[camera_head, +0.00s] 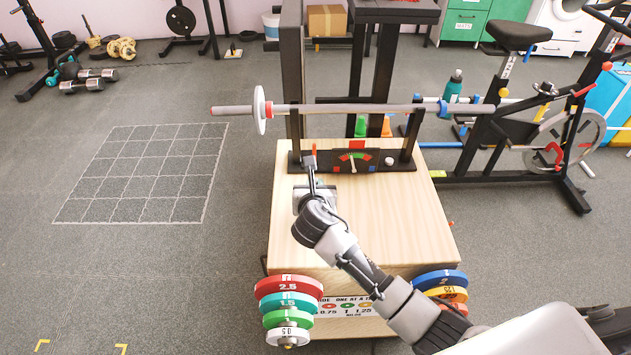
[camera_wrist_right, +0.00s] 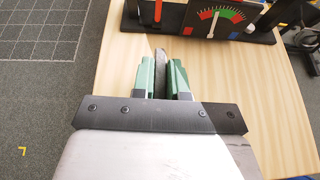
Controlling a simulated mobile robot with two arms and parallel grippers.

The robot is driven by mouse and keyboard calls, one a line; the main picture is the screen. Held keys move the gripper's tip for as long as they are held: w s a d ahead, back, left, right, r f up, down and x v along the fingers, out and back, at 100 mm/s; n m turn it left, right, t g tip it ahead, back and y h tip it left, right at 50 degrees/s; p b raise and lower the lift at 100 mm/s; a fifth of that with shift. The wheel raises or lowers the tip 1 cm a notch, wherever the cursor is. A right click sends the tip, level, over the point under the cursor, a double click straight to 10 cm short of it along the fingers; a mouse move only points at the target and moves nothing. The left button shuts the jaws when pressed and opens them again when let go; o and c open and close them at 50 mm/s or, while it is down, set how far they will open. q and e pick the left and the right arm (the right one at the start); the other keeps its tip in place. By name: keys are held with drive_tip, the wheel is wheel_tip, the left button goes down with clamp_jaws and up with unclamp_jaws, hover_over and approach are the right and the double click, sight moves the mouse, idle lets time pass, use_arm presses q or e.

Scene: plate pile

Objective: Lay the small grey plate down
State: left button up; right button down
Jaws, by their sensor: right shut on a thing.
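My right gripper (camera_head: 312,178) is over the left back part of the wooden table top, in front of the gauge console. In the right wrist view its green fingers (camera_wrist_right: 162,80) are shut on a thin dark grey plate (camera_wrist_right: 160,60). The plate stands on edge between them. Most of it is hidden by the fingers, and I cannot tell whether it touches the wood. My left gripper is not in view.
The black console (camera_head: 346,160) with a red-green gauge stands at the table's back, under a barbell (camera_head: 340,109) on a rack. Coloured plates (camera_head: 289,302) hang at the front left, more (camera_head: 441,285) at the front right. The wooden top (camera_head: 400,215) is otherwise clear.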

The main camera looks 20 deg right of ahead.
drive_tip(key=shift+r, duration=0.2)
drive_tip(key=c, duration=1.5)
unclamp_jaws()
drive_tip(key=shift+f, duration=0.25)
drive_tip(key=o, duration=0.4)
drive_tip(key=shift+c, duration=0.2)
drive_tip(key=shift+r, duration=0.1)
drive_tip(key=p+v, duration=0.2)
drive_tip(key=v, duration=1)
